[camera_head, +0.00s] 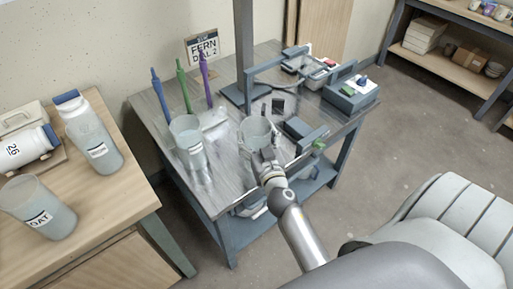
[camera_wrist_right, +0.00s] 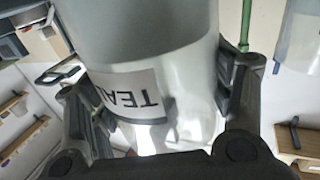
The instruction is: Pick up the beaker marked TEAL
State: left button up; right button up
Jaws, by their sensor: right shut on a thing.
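The TEAL beaker (camera_wrist_right: 145,35) is a translucent grey cup with a white label that reads TEAL upside down in the right wrist view. In the head view the beaker (camera_head: 255,130) is at the middle of the grey table, with its label hidden. My right gripper (camera_wrist_right: 165,108) is shut on it, one finger on each side of its wall. In the head view my right gripper (camera_head: 265,156) is at the beaker's near side. I cannot tell whether the beaker's base touches the table. My left gripper is not in view.
A second beaker (camera_head: 187,135) stands left of it on the grey table (camera_head: 222,195). Purple, green and blue upright tools stand behind. A sign (camera_head: 203,47) reads FERN and DAL. A scale-like device (camera_head: 350,95) is at right. Another beaker (camera_head: 42,215) and jars are on the wooden table.

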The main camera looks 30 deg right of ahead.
jog(key=c, duration=0.7)
jog(key=shift+r, duration=0.15)
jog(key=shift+c, duration=0.8)
jog(key=shift+r, duration=0.1)
